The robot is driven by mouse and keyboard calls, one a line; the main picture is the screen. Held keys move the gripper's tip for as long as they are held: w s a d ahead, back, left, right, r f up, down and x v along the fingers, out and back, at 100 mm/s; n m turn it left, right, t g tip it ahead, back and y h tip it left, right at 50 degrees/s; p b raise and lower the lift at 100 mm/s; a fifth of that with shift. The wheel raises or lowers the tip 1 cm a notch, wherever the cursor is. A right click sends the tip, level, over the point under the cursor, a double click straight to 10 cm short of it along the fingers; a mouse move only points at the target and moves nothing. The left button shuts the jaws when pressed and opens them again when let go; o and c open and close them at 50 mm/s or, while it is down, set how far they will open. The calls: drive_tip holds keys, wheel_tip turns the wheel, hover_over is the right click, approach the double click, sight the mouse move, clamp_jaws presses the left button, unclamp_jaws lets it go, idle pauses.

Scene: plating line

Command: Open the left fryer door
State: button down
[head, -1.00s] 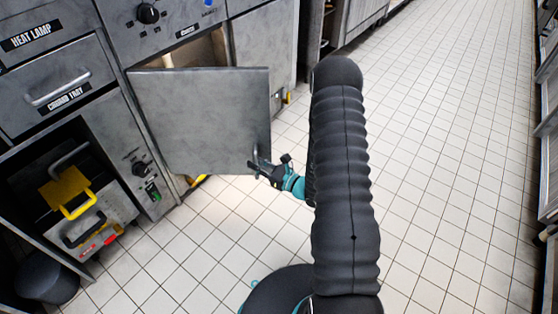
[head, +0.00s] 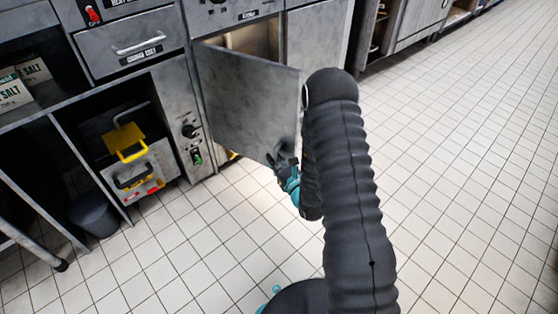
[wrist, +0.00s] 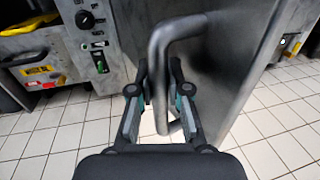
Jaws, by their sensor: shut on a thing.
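The fryer door (head: 245,98) is a grey metal panel that stands swung out from its cabinet, with the cabinet's inside (head: 255,42) partly showing behind it. My gripper (head: 281,166) is at the door's lower free corner. In the wrist view, the door's bar handle (wrist: 160,62) runs down between the two fingers of my gripper (wrist: 161,103), which is shut on it. The door face (wrist: 222,70) fills the right of the wrist view. My arm hides the door's right edge in part in the head view.
Left of the door are a control panel (head: 190,135), a drawer (head: 135,45) and a low bay with a yellow-handled unit (head: 125,140). A dark bin (head: 94,212) stands on the floor. The tiled floor (head: 470,170) to the right is clear.

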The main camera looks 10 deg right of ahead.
drive_tip(key=shift+w+d+r, duration=0.1)
drive_tip(key=shift+w+d, duration=0.05)
drive_tip(key=c, duration=1.1)
unclamp_jaws()
drive_tip(key=shift+d, duration=0.3)
drive_tip(key=v, duration=1.2)
drive_tip(key=shift+a, duration=0.1)
